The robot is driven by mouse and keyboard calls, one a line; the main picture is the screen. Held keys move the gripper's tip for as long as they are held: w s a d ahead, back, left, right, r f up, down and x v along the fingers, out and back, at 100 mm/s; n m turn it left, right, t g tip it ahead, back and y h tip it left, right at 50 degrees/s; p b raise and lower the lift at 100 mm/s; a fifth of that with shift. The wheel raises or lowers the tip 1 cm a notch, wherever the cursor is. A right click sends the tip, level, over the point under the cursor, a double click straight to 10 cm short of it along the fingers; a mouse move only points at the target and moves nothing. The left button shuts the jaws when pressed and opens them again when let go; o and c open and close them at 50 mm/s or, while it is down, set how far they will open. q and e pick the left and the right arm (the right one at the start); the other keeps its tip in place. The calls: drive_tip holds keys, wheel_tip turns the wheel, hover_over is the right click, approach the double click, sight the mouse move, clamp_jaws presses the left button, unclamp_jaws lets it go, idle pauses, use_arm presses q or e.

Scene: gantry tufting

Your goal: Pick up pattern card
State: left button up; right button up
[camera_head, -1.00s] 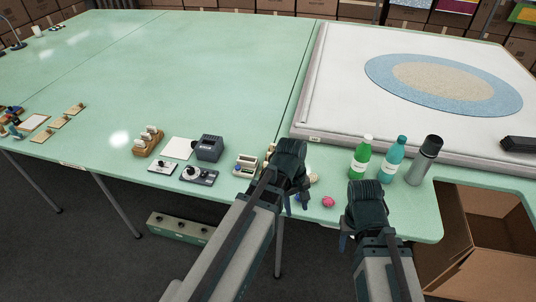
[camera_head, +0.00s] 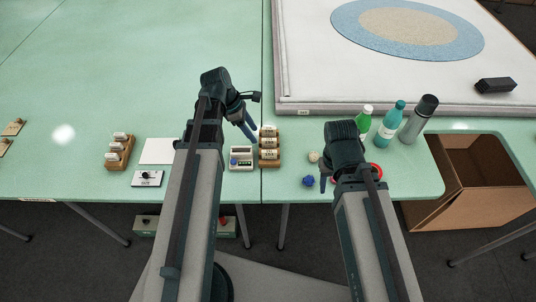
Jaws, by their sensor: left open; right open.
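A flat white card (camera_head: 159,151) lies on the green table left of my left arm. I cannot tell for certain that it is the pattern card. My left gripper (camera_head: 252,115) is open and empty above the table, to the right of the card and beyond the small keypad device. My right gripper (camera_head: 340,180) is near the table's front edge, open, far to the right of the card. My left arm hides part of the table just right of the card.
A wooden rack (camera_head: 119,152) and a small black-and-white device (camera_head: 147,178) stand by the card. A keypad device (camera_head: 242,158) and wooden spool rack (camera_head: 269,147) are right of my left arm. Bottles (camera_head: 388,122) and a cardboard box (camera_head: 470,178) are at right.

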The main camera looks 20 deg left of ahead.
sight(269, 151)
use_arm(q)
drive_tip(key=b+x, duration=0.7)
drive_tip(key=x, duration=0.1)
drive_tip(key=shift+a+f, duration=0.1)
drive_tip(key=shift+a, duration=0.05)
drive_tip(key=shift+w+f, duration=0.1)
drive_tip(key=shift+d+f+b, duration=0.1)
drive_tip(key=shift+d+b, duration=0.1)
drive_tip(key=shift+b, duration=0.1)
drive_tip(key=b+x, duration=0.4)
drive_tip(key=x, duration=0.1)
drive_tip(key=shift+w+d, duration=0.2)
drive_tip(key=shift+w, duration=0.05)
clamp_jaws()
